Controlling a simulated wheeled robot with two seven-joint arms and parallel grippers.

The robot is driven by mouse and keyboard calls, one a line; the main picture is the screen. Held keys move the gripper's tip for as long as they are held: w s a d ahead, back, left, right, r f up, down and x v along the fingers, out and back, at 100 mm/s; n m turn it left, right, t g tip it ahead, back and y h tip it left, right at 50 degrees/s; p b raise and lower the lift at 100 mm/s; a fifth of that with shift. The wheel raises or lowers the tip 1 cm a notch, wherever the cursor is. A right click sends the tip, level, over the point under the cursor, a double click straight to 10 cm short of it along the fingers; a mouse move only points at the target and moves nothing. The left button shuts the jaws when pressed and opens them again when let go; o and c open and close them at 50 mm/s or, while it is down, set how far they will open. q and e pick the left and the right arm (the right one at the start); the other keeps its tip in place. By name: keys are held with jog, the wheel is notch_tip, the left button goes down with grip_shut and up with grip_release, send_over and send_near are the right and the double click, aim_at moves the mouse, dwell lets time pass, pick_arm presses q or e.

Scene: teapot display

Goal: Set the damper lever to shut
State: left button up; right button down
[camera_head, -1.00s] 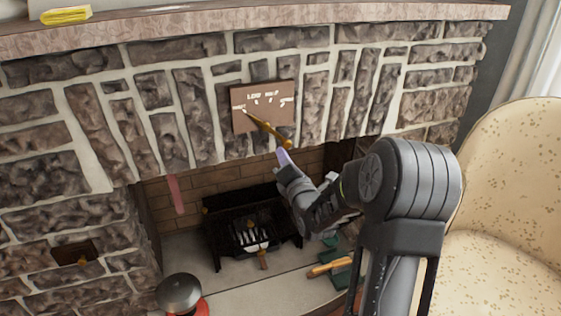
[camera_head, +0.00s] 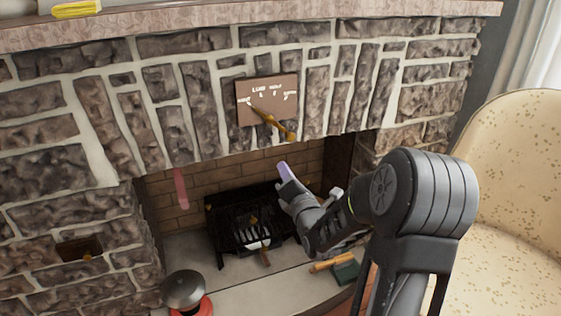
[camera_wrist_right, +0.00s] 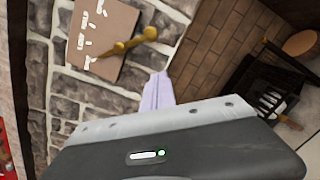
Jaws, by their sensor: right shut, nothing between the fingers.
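The brown damper plaque (camera_head: 283,90) is on the stone chimney front above the firebox, with small white labels; the middle ones look like "LOW" and "HALF", the outer ones are hard to read. The brass damper lever (camera_head: 271,121) lies across it, its thin end up and left near the leftmost label, its knob down and right at the lower edge. The plaque (camera_wrist_right: 103,30) and lever (camera_wrist_right: 122,46) also show in the right wrist view. My right gripper (camera_head: 283,169) is shut and empty, its pale purple fingertips below the knob and apart from it. My left gripper is out of view.
The firebox holds a black grate (camera_head: 240,225). A pink strip (camera_head: 180,188) hangs at its left. A metal-domed object (camera_head: 184,290) stands on the hearth. A cream armchair (camera_head: 510,190) stands at the right. A yellow object (camera_head: 77,8) lies on the mantel (camera_head: 250,20).

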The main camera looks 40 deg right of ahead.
jog(key=v, duration=0.4)
jog(key=shift+s+a, duration=0.2)
jog(key=shift+a, duration=0.1)
